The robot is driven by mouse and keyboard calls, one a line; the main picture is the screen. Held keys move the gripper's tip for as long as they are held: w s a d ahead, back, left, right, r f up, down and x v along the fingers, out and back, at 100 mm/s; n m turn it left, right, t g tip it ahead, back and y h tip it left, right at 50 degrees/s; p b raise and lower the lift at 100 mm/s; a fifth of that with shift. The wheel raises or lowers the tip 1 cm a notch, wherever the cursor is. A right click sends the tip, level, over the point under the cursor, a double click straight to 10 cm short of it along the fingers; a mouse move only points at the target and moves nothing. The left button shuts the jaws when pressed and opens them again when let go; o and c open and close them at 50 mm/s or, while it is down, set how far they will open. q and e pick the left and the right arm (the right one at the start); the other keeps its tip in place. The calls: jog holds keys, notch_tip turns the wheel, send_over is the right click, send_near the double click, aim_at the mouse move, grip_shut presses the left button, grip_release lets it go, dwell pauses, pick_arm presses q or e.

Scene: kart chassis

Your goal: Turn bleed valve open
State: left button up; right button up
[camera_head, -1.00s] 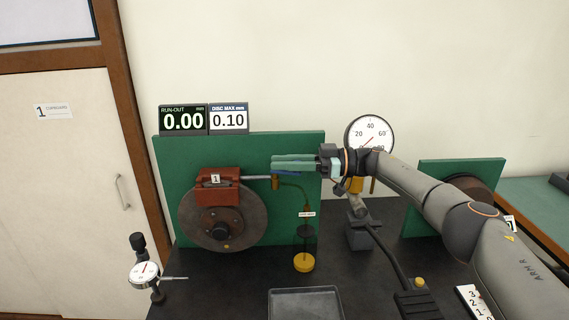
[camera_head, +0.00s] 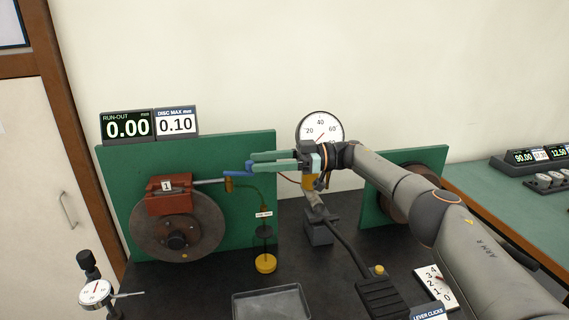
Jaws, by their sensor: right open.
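A blue lever (camera_head: 237,170), apparently the bleed valve's handle, sits above a brass fitting (camera_head: 229,185) at the right end of a grey pipe. The pipe runs from the red caliper (camera_head: 169,194) marked 1. The lever points right, toward my gripper. My right gripper (camera_head: 252,162) has two pale green fingers pointing left, open, one above the other in the picture. Its fingertips are at the lever's right end and hide part of it; I cannot tell if they touch. A thin green hose (camera_head: 262,193) leads from the fitting to a yellow-based bottle (camera_head: 265,263). My left gripper is out of view.
A brake disc (camera_head: 150,232) is mounted on a green board (camera_head: 110,165). A round pressure gauge (camera_head: 320,129) stands behind my right wrist. A dial indicator (camera_head: 96,292) is at front left, and a grey tray (camera_head: 271,309) at front centre. A black lever pedal (camera_head: 380,298) stands right of it.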

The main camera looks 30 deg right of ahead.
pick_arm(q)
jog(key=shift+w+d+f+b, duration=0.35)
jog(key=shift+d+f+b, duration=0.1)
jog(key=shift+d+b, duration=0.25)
pick_arm(e)
jog(key=v, duration=0.6)
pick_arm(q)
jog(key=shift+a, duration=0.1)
